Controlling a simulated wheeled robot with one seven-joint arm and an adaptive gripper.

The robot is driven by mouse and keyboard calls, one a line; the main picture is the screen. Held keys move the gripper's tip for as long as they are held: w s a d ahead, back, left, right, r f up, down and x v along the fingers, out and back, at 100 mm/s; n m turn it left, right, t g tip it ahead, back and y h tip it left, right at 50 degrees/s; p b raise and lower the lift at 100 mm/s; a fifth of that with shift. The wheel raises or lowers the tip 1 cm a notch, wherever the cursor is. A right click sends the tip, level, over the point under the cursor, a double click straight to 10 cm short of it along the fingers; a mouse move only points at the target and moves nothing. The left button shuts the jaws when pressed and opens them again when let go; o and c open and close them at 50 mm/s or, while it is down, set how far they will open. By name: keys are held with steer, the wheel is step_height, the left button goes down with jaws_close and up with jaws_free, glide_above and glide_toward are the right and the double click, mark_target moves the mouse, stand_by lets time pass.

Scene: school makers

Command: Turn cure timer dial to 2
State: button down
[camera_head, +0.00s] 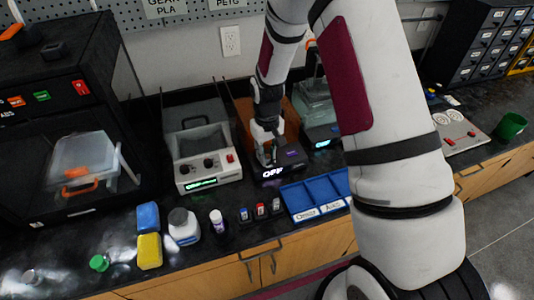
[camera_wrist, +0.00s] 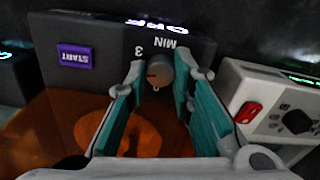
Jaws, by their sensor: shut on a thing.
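The cure timer dial (camera_wrist: 160,71) is a small grey knob on the dark front panel of the cure unit (camera_wrist: 75,28). My gripper (camera_wrist: 161,75) is shut on the dial, with teal pads on both sides of it. In the wrist view the panel appears upside down, with "MIN" and "3" printed near the dial. A small reddish mark shows on the knob; the exact number it points to is unclear. The display (camera_wrist: 150,24) reads OFF. A purple START button (camera_wrist: 75,56) is on the same panel. In the head view my gripper (camera_head: 267,156) is at the unit's front, hiding the dial.
A white machine (camera_head: 207,165) with knobs and a red switch stands close on the left. Another machine (camera_head: 321,125) stands on the right. Blue trays (camera_head: 315,192), small bottles and a white jar (camera_head: 184,228) sit in front on the black bench.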

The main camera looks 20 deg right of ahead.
steer(key=c, duration=1.7)
jaws_free()
steer(key=shift+o, duration=0.2)
step_height(320, 180, up, 12)
